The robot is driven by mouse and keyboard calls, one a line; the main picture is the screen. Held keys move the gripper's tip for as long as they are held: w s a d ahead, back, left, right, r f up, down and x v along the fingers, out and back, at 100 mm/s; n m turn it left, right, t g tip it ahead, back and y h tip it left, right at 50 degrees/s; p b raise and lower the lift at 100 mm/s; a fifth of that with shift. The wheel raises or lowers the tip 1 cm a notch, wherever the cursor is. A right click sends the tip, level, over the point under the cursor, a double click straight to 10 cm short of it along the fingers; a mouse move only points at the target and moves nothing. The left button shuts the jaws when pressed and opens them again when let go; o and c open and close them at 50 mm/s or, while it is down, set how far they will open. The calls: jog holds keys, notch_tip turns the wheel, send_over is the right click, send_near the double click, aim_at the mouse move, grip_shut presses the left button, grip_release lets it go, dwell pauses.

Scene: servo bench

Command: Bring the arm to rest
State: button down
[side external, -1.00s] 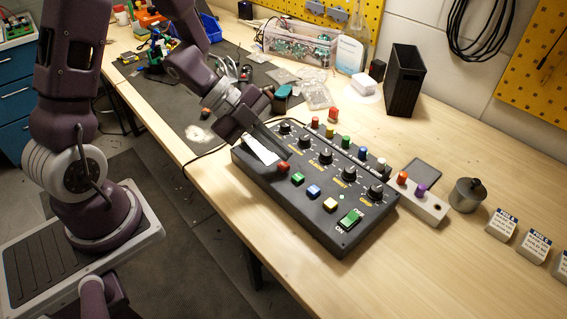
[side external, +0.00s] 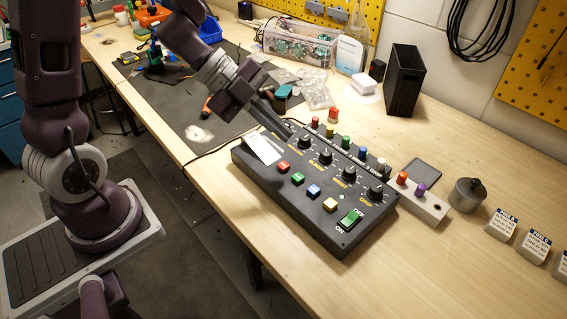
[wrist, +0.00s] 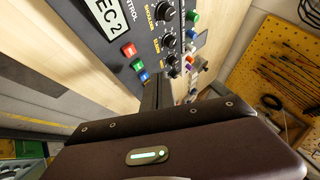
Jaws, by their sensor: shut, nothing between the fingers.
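My gripper (side external: 276,118) is above the far left corner of the black control box (side external: 331,227), with its fingers together and nothing held. In the wrist view the gripper (wrist: 158,85) shows as dark shut fingers in front of the box panel. The box has a row of dark knobs (side external: 326,157), red, green, blue and yellow buttons, and a green switch (side external: 350,218) marked ON. A white label plate (side external: 263,148) lies on its left end. I cannot tell from these views whether the fingertips touch the box.
A black bin (side external: 403,80), a clear box of circuit boards (side external: 298,47) and a metal pot (side external: 467,194) stand on the bench. Bare wood (side external: 440,285) lies at the front right.

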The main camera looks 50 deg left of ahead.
dwell(0.4)
jog(key=w+a+r+n+t+y, duration=0.2)
jog(key=a+r+n+t+y, duration=0.3)
jog(key=a+r+n+y, duration=0.5)
jog(key=s+d+n+g+h, duration=0.1)
jog(key=s+n, duration=0.4)
jog(key=s, duration=0.5)
jog(key=s+d+n+g+h, duration=0.1)
jog(key=s+d+n+g, duration=0.2)
jog(key=s+d, duration=0.3)
jog(key=s+n, duration=0.1)
jog(key=s, duration=0.3)
jog(key=shift+s+d+r+n+g+h, duration=0.2)
jog(key=shift+d+r+n+g+h, duration=0.1)
jog(key=shift+n+g, duration=0.1)
